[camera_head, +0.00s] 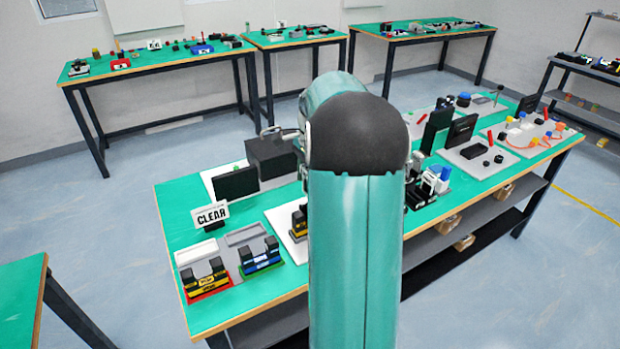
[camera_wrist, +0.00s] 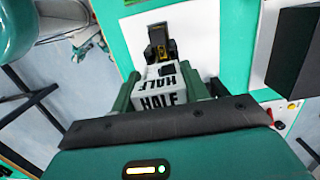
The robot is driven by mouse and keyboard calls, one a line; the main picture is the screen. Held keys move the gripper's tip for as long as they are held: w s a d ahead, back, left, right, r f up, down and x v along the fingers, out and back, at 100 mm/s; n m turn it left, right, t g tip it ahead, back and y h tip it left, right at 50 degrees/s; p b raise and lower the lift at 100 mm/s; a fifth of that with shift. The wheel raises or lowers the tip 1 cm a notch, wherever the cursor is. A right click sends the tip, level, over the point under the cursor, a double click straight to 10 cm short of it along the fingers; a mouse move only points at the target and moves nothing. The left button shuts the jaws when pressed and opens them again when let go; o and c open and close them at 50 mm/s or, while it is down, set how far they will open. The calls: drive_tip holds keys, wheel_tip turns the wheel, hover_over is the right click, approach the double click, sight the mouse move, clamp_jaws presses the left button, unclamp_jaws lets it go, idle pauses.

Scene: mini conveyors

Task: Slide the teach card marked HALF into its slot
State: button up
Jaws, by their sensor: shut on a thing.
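The white teach card marked HALF (camera_wrist: 158,99) is between the two green fingers of my gripper (camera_wrist: 170,84) in the wrist view. My gripper is shut on it. The word HALF shows twice, on two faces of what it holds. A black and yellow holder (camera_wrist: 160,44) stands just beyond the card on a white plate (camera_wrist: 194,28). I cannot tell whether the card touches it, and no slot opening is clearly visible. In the head view, my arm hides my gripper and the card; part of a black and yellow piece (camera_head: 299,221) shows beside the arm.
A dark box (camera_wrist: 296,50) stands to the right in the wrist view.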

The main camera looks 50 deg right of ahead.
drive_tip(key=shift+s+d, duration=0.2)
drive_tip(key=shift+w, duration=0.1)
drive_tip(key=shift+f, duration=2.4)
drive_tip(key=shift+f, duration=0.15)
drive_tip(key=shift+f, duration=0.3)
drive_tip(key=shift+f, duration=0.35)
drive_tip(key=shift+f, duration=0.35)
drive_tip(key=shift+f, duration=1.05)
